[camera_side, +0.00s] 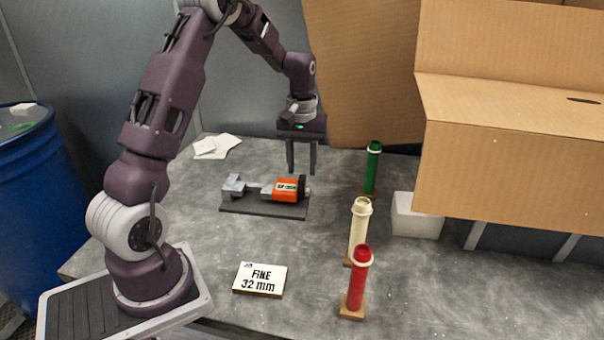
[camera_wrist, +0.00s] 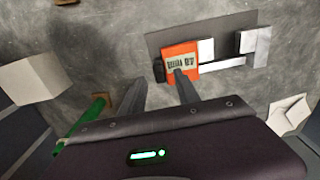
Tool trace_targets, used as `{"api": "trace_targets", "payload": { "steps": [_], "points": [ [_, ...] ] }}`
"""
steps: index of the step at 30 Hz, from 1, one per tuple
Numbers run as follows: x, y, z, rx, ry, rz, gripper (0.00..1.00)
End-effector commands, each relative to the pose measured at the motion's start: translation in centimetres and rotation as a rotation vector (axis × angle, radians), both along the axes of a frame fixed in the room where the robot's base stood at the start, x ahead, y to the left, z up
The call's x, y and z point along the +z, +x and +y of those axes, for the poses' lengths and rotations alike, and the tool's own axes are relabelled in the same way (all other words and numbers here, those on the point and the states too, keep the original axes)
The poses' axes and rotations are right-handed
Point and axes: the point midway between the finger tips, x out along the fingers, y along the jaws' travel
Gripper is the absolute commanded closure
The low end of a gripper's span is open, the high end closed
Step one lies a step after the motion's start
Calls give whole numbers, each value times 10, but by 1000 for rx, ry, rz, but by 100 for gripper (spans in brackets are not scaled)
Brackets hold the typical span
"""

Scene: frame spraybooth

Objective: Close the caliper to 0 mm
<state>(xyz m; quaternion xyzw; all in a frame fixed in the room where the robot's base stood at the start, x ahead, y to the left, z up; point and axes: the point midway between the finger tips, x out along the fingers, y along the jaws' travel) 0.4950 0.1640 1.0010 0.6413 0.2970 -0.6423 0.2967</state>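The caliper lies on a dark base plate (camera_side: 262,208). Its orange slider (camera_side: 286,190) with a display is at the right end of the beam in the side view, and its grey fixed jaw (camera_side: 232,187) is at the left. A clear gap shows between the slider's jaw (camera_wrist: 206,48) and the fixed jaw (camera_wrist: 251,42) in the wrist view. The display digits are too small to read. My gripper (camera_side: 301,170) is open and empty, pointing down above and just behind the slider. In the wrist view, one fingertip (camera_wrist: 160,78) overlaps the slider's edge in the picture; contact cannot be told.
Green (camera_side: 372,168), cream (camera_side: 358,232) and red (camera_side: 357,282) tubes stand right of the caliper. A white block (camera_side: 416,217) and large cardboard box (camera_side: 515,155) are farther right. Papers (camera_side: 216,146) lie at the back left.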

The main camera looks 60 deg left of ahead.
Motion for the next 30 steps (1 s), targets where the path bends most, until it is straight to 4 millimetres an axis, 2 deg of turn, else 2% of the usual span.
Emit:
{"api": "trace_targets", "payload": {
  "steps": [3, 6, 13, 14, 18, 20, 30],
  "points": [
    [-19, 0, -1, -1, -2, 2, 62],
    [-27, 0, -1, -1, -1, 0, 62],
    [-29, 0, -1, -2, 0, -1, 62],
    [-29, 0, -1, -3, 0, -1, 64],
    [-29, 0, -1, -3, 0, -1, 91],
    [-28, 0, -1, -3, 0, -1, 100],
    [-28, 0, -1, -3, 0, -1, 100]
  ]
}}
